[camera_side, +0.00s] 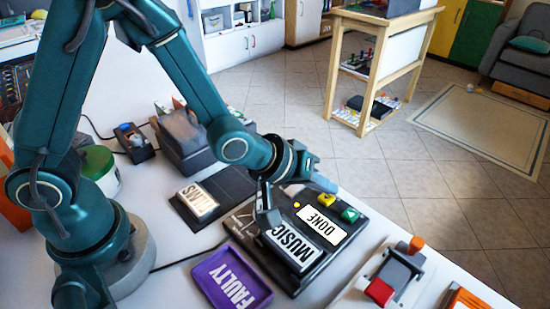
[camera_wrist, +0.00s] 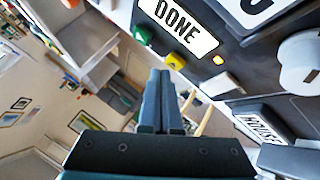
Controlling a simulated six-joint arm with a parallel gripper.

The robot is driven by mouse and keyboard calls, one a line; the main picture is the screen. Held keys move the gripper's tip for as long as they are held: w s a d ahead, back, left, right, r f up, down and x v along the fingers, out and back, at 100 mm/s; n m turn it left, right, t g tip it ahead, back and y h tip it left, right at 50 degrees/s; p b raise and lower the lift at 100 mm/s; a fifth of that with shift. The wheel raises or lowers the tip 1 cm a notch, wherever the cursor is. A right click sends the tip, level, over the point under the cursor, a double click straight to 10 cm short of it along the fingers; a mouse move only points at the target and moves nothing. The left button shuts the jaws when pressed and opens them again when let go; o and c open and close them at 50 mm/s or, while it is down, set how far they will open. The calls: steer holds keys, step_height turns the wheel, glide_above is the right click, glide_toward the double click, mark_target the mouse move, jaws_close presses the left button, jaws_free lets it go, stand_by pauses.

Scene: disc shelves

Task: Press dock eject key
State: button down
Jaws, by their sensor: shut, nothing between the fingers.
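The dark dock (camera_side: 333,248) lies on the white table with a MUSIC cartridge (camera_side: 291,246) and a white DONE label (camera_side: 322,227). At its far corner are a yellow key (camera_side: 327,199) and a green key (camera_side: 349,214); I cannot tell by marking which is the eject key. The wrist view also shows the yellow key (camera_wrist: 216,80) and the green key (camera_wrist: 142,35). My gripper (camera_side: 331,186) is shut and empty, close above the yellow key in the side view. Its fingers also show in the wrist view (camera_wrist: 160,75), with no clear contact.
A small yellow light (camera_wrist: 218,60) glows near the yellow key. A purple FAULTY tray (camera_side: 230,279) lies in front of the dock. A device with red and orange parts (camera_side: 380,291) stands at the right. A labelled cartridge (camera_side: 198,201) sits on a dark base at the left.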

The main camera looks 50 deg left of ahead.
mark_target(322, 200)
steer(key=shift+f, duration=0.65)
stand_by(0.7)
stand_by(0.3)
steer(key=shift+r, duration=0.85)
steer(key=shift+r, duration=2.55)
